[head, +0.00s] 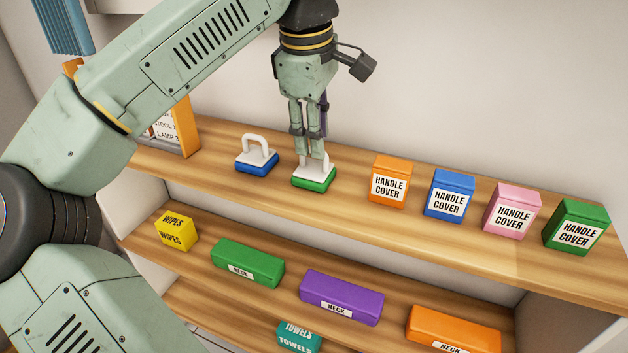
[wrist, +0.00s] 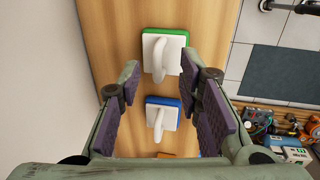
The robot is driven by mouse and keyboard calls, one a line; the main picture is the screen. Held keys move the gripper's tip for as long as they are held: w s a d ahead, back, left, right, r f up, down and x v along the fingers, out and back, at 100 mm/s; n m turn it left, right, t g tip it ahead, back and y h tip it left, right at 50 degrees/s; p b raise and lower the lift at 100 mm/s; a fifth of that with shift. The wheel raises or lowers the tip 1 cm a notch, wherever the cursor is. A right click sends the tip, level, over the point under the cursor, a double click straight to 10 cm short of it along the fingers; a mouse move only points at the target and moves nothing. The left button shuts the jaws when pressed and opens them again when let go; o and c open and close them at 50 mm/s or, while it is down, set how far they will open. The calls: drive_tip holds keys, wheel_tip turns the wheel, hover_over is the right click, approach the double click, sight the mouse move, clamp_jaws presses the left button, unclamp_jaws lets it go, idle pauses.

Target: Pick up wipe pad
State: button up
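Two wipe pads with white tops and looped white handles stand on the upper wooden shelf. The green-edged wipe pad (head: 314,182) is on the right in the head view, and the blue-edged wipe pad (head: 257,166) is on the left. My gripper (head: 310,154) points down over the green pad, its fingers partly hiding the handle. In the wrist view the green pad (wrist: 177,56) is at the top and the blue pad (wrist: 171,113) below it. My gripper (wrist: 159,72) is open there, its fingers apart on either side. I cannot tell if they touch the green pad's handle.
Several handle cover boxes stand right of the pads, the orange one (head: 390,181) nearest. An orange-edged sign holder (head: 186,127) stands at the left. The lower shelf holds a yellow wipes box (head: 177,231) and neck boxes. The wall is behind.

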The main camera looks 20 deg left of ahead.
sight(314, 164)
drive_tip(key=f+b, duration=0.1)
drive_tip(key=w+f, duration=0.1)
drive_tip(key=f, duration=0.1)
drive_tip(key=shift+d+f+b, duration=0.1)
drive_tip(key=shift+f+b, duration=0.1)
drive_tip(key=shift+b, duration=0.15)
drive_tip(key=shift+r, duration=0.1)
drive_tip(key=shift+c, duration=0.4)
clamp_jaws()
